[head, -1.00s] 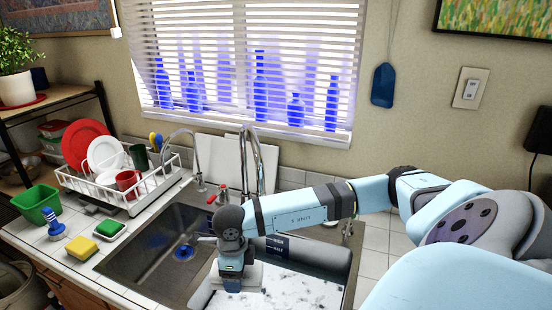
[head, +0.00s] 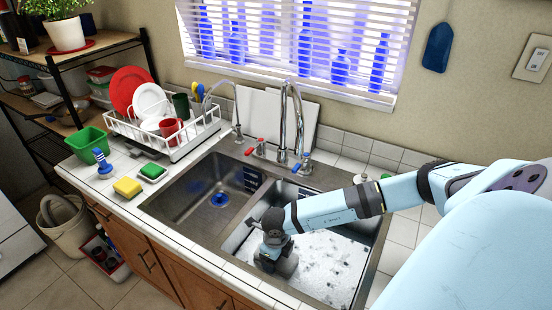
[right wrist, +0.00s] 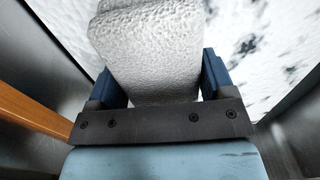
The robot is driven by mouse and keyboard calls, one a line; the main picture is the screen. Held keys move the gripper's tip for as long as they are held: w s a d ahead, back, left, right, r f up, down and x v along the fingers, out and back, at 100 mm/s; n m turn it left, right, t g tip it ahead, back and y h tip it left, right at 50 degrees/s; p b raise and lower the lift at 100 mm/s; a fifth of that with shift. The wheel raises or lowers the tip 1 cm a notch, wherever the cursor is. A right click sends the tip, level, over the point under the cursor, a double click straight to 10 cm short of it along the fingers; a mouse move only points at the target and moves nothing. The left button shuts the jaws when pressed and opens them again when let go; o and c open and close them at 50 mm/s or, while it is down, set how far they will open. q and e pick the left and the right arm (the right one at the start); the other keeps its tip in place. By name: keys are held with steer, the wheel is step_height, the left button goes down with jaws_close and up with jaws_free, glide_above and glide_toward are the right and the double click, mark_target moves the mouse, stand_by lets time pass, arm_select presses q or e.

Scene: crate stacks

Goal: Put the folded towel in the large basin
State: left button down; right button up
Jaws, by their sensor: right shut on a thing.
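My right gripper (head: 275,256) is low inside the right basin (head: 378,245), the larger-looking of the two in the sink, near its left wall. The basin holds white, foamy-looking water. In the right wrist view the blue fingers of my gripper (right wrist: 160,85) are shut on the folded towel (right wrist: 150,45), a thick, light grey textured bundle, with the white foamy surface beyond it. In the head view my gripper hides the towel, so I cannot tell whether it touches the water. My left gripper is not in view.
The left basin (head: 190,195) is empty, with a blue drain. A tall faucet (head: 298,120) stands behind the sink. A white dish rack (head: 165,140), yellow sponge (head: 127,187), green sponge (head: 152,171) and green tub (head: 88,144) are on the left counter. The right part of the basin is open.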

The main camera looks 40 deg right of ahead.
step_height(320, 180, down, 4)
steer(key=shift+f, duration=0.35)
steer(key=shift+f, duration=0.1)
steer(key=o, duration=0.9)
